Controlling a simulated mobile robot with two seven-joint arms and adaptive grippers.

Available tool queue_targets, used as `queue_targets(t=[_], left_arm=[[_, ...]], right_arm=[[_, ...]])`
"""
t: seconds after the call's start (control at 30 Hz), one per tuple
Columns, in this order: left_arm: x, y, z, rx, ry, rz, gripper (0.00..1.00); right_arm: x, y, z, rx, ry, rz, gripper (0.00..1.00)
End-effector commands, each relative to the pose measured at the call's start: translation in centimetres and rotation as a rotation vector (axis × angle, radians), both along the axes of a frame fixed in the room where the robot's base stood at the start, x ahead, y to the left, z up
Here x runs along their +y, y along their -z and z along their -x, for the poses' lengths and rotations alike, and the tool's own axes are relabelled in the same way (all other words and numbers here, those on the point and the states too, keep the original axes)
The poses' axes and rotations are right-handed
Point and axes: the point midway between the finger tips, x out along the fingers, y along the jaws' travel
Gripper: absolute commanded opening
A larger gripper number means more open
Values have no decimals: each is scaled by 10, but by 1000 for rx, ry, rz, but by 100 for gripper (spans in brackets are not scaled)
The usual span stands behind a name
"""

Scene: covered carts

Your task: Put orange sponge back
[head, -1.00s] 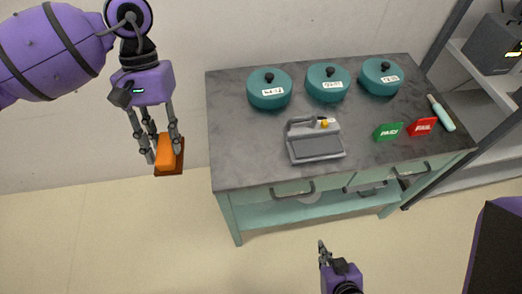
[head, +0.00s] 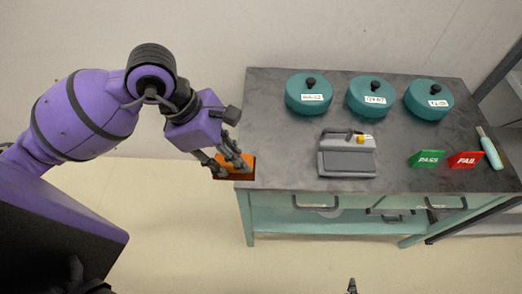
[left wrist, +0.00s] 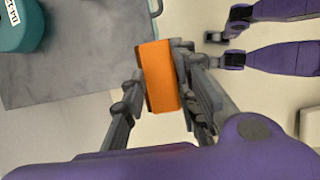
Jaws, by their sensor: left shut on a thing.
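My left gripper (head: 228,165) is shut on the orange sponge (head: 243,162), a block with a darker brown side. In the head view it overlaps the left edge of the grey-topped cart (head: 280,130). In the left wrist view the sponge (left wrist: 160,75) sits between the fingers, with the cart top (left wrist: 80,65) to its left. I see no surface touching the sponge. Only a dark tip of my right gripper (head: 352,286) shows at the bottom of the head view; its opening cannot be told.
Three teal lidded pots (head: 309,93) stand along the cart's back. A grey device (head: 347,155) with a yellow knob stands near the middle front. A green PASS sign (head: 427,159), a red FAIL sign (head: 466,160) and a teal-handled tool (head: 490,149) are at right. The cart's left top is bare.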

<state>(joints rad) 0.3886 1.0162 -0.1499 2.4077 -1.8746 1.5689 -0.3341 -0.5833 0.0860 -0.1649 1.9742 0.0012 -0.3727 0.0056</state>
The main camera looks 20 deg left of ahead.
Motion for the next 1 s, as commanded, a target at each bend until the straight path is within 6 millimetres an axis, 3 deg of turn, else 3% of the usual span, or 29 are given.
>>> queue_targets(t=[0.33,0.5,0.87,1.0], left_arm=[[-15,33,-82,0,-2,3,7],[-19,68,-107,4,-1,3,7],[-22,97,-130,3,1,0,7],[-22,118,-129,5,0,1,7]], right_arm=[[5,-9,-4,-7,-8,-7,0],[7,-6,-1,0,-9,-10,0],[6,-3,2,8,1,-13,0],[6,-4,1,6,4,-13,0]])
